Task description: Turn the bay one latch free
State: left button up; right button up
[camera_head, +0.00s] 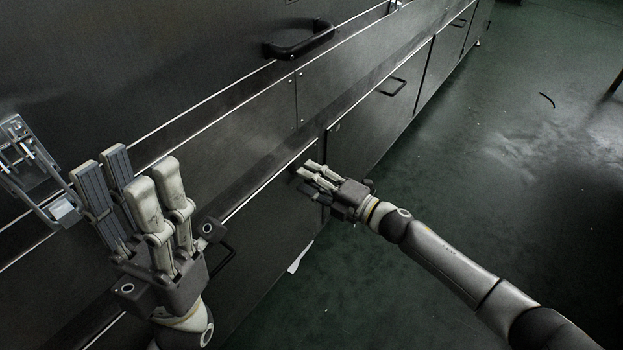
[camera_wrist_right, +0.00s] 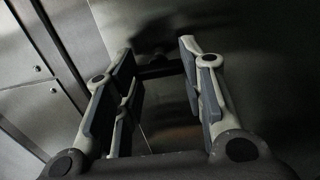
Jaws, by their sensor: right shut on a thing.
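My right gripper (camera_head: 306,172) is at the dark lower panel, close to the seam between two panels. In the right wrist view its fingers (camera_wrist_right: 160,65) are on both sides of a small dark bar (camera_wrist_right: 158,71) that stands out from the metal panel. The bar looks like the latch, but it is dark and partly covered, so its turn angle is unclear. In the head view the fingers hide it. My left gripper (camera_head: 128,168) is open and empty, fingers up, in front of the cabinet. A silver metal clasp (camera_head: 30,165) is left of it.
A black bar handle (camera_head: 300,42) is on the upper panel. A thin handle (camera_head: 393,87) is on the lower panel further right, and another dark handle (camera_head: 222,262) is beside my left gripper. A pale scrap (camera_head: 300,258) lies by the cabinet. The green floor (camera_head: 480,150) is mostly clear.

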jog(key=shift+f, duration=0.1)
jog(key=o, duration=1)
jog(key=v, duration=1.2)
